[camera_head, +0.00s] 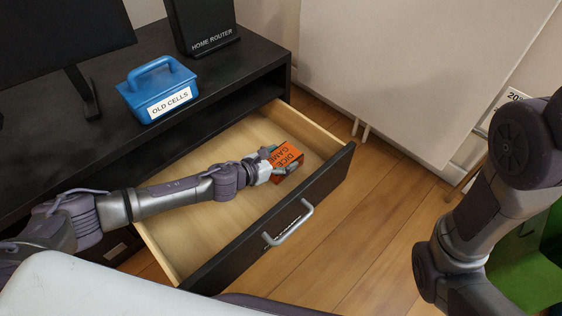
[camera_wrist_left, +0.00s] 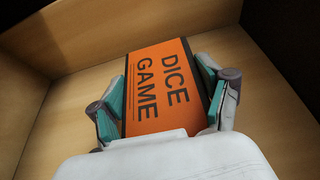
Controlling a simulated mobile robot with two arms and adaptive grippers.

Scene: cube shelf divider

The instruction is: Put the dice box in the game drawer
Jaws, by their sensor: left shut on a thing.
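The orange dice box (camera_head: 289,160), lettered "DICE GAME", is in my left gripper (camera_head: 276,166). In the left wrist view the dice box (camera_wrist_left: 160,88) lies between the two teal-padded fingers of the left gripper (camera_wrist_left: 165,95), which is shut on it. The box is inside the outline of the open drawer (camera_head: 215,215), toward its far right end. The drawer has a pale wooden inside and a dark front with a grey handle (camera_head: 288,222). I cannot tell whether the box touches the drawer floor. My right gripper is not in view; only part of my right arm shows.
A blue carrier (camera_head: 158,90) labelled "OLD CELLS", a black home router (camera_head: 203,25) and a monitor (camera_head: 50,35) stand on the black cabinet top (camera_head: 235,75). A green bin (camera_head: 525,265) stands at the lower right. The drawer's near left part is clear apart from my arm above it.

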